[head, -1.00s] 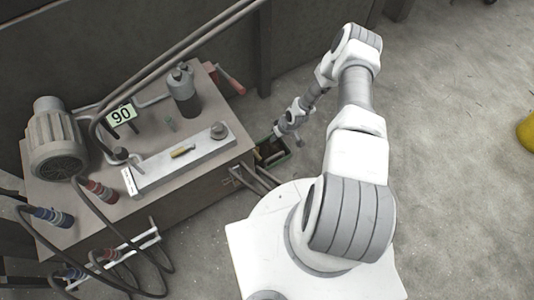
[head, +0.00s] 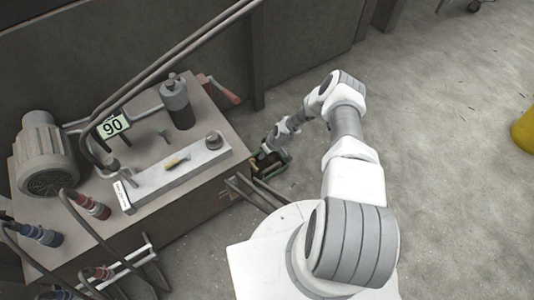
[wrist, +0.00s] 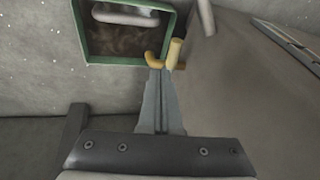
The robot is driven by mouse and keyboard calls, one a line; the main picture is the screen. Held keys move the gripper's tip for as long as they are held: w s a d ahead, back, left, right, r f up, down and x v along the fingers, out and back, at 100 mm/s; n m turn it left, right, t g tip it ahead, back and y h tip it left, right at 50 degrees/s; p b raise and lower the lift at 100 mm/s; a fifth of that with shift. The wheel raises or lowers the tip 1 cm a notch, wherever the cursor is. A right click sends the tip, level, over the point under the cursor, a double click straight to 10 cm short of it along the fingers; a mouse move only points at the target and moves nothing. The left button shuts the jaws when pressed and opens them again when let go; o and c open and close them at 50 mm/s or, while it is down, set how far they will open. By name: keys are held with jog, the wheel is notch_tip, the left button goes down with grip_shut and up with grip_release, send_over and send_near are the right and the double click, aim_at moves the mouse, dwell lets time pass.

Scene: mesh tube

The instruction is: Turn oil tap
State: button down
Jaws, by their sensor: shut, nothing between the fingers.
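The oil tap (wrist: 174,53) is yellow, with a stub and a curved hook-like part. It shows in the wrist view at the top of the fingers, beside the machine's side wall and the edge of a green tray. My gripper (wrist: 158,76) is shut and empty. Its fingertips lie just below the tap in the picture, very close to it; I cannot tell whether they touch. In the head view my gripper (head: 263,153) is small, down by the machine's right side near the tray. The tap cannot be made out there.
The green tray (head: 281,175) holds dark contents and stands on the floor. The brown machine cabinet (head: 170,205) carries a motor (head: 44,150), a dark cylinder (head: 177,103) and a metal bar (head: 140,190). Pipes (head: 250,193) jut from its side. Open concrete floor lies to the right.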

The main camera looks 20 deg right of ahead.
jog(key=f, duration=0.1)
jog(key=a+f, duration=0.1)
jog(key=f, duration=0.1)
jog(key=a+f+b, duration=0.1)
jog(key=shift+s+a+f, duration=0.2)
jog(key=shift+s+f, duration=0.05)
jog(key=shift+s, duration=0.05)
